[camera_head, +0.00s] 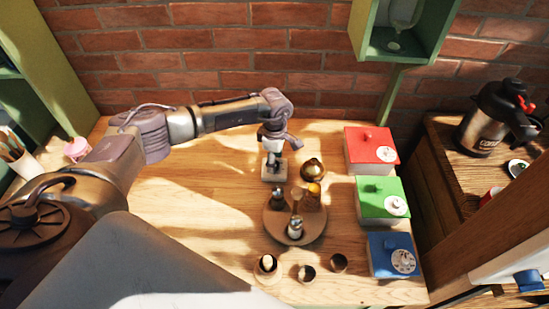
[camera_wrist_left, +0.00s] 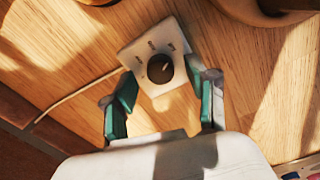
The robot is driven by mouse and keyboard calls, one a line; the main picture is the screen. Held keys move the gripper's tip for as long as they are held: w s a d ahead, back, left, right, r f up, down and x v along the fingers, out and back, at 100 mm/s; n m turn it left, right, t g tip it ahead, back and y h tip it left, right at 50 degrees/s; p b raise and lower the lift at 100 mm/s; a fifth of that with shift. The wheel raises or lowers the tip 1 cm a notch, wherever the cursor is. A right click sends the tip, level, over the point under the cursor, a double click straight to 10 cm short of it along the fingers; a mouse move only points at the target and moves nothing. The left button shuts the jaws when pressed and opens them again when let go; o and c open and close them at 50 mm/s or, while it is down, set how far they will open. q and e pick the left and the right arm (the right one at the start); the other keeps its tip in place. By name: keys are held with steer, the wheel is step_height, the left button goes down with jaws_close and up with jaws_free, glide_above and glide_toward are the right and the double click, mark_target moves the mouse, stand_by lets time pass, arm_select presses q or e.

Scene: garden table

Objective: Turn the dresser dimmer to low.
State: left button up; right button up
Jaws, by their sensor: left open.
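The dimmer is a small pale square plate with a round dark knob (camera_wrist_left: 160,68) and a cord running off to the left in the left wrist view. Small labels sit around the knob, too blurred to read. In the head view the dimmer (camera_head: 274,174) stands on the table under my left gripper (camera_head: 272,157). In the left wrist view my left gripper (camera_wrist_left: 160,90) is open, with its teal-padded fingers on either side of the knob. I cannot tell whether they touch it. My right gripper is not in view.
A round wooden tray (camera_head: 275,234) with bottles stands just in front of the dimmer, beside a round brass-coloured pot (camera_head: 312,168). Red (camera_head: 368,143), green (camera_head: 376,186) and blue (camera_head: 386,243) boxes line the right side. A brick wall (camera_head: 215,65) is behind. The table's left-middle is clear.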

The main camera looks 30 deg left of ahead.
arm_select(q)
steer(key=shift+f, duration=0.45)
steer(key=shift+c, duration=0.4)
jaws_close()
